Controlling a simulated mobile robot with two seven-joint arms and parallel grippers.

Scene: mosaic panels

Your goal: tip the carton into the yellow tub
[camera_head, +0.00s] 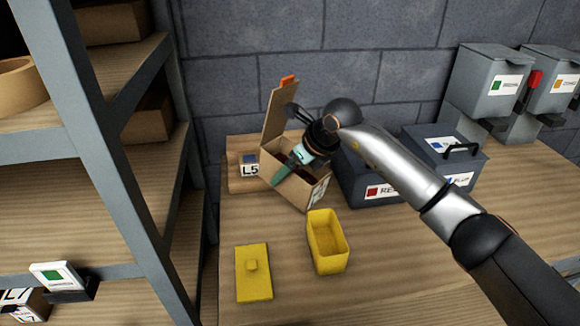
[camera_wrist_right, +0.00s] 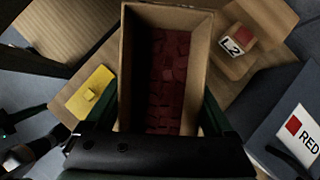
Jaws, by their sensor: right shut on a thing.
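The carton (camera_head: 308,191) is an open brown box with its lid flap up and an orange tab on the flap's top. It looks slightly tilted; I cannot tell whether it touches the table. In the wrist view the carton (camera_wrist_right: 126,62) holds many small dark red tiles (camera_wrist_right: 168,75). My right gripper (camera_head: 285,173) is shut on the carton, its fingers at the walls. The yellow tub (camera_head: 326,262) stands open in front of the carton and looks empty. Its likely lid, a yellow slab with a knob (camera_head: 254,285), lies to its left. My left gripper is out of view.
A wooden block marked L5 (camera_head: 235,183) is left of the carton; one marked L2 (camera_wrist_right: 250,60) shows in the wrist view. Grey bins (camera_head: 366,168) stand right behind my arm. Wall dispensers (camera_head: 486,75) hang at right. A shelf rack (camera_head: 125,180) stands at left. The table front is clear.

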